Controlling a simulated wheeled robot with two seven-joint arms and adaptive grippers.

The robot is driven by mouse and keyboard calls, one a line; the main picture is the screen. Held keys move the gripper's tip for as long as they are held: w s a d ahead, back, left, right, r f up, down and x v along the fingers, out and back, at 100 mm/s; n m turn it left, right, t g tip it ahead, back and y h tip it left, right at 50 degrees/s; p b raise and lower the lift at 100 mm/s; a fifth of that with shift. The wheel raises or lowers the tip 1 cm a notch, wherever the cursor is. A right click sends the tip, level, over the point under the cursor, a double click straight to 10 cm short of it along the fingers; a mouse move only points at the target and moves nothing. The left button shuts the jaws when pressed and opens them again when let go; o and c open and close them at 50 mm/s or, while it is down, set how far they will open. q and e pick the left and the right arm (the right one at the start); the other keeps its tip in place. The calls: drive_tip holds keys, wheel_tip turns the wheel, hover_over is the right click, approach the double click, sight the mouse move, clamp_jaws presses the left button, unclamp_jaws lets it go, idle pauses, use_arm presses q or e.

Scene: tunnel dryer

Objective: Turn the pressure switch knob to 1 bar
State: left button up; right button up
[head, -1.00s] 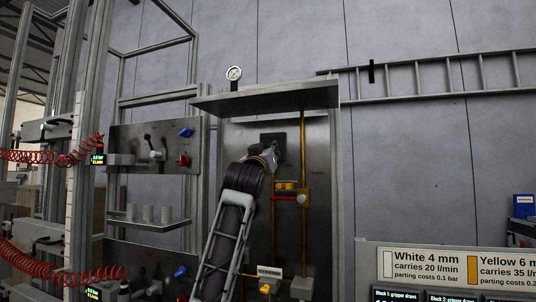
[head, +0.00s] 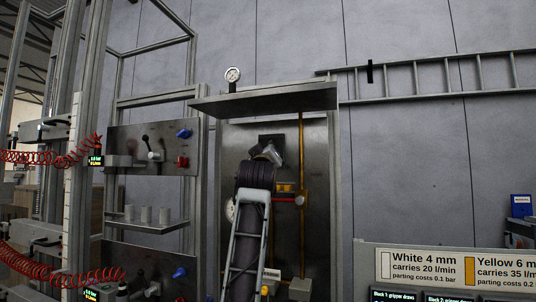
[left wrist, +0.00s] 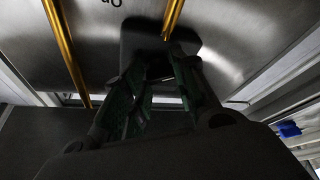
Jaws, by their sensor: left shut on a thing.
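The pressure switch is a dark square box (head: 270,139) on the steel panel under the metal shelf. My left gripper (head: 276,153) reaches up to its front and covers most of it. In the left wrist view the dark box (left wrist: 150,38) is at the top centre, and the two dark green fingers of my left gripper (left wrist: 160,78) close in at its lower edge. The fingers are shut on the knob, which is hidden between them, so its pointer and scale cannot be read. My right gripper is not in view.
A yellow pipe (head: 302,150) runs down the panel right of the arm, with a red handle (head: 300,200) beside it. A round white gauge (head: 230,210) shows left of my arm. The metal shelf (head: 270,98) juts out above, with another gauge (head: 233,75) over it.

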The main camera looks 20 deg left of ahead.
use_arm(q)
drive_tip(key=o, duration=1)
drive_tip(key=shift+o, duration=0.2)
drive_tip(key=v, duration=1.2)
idle(0.5)
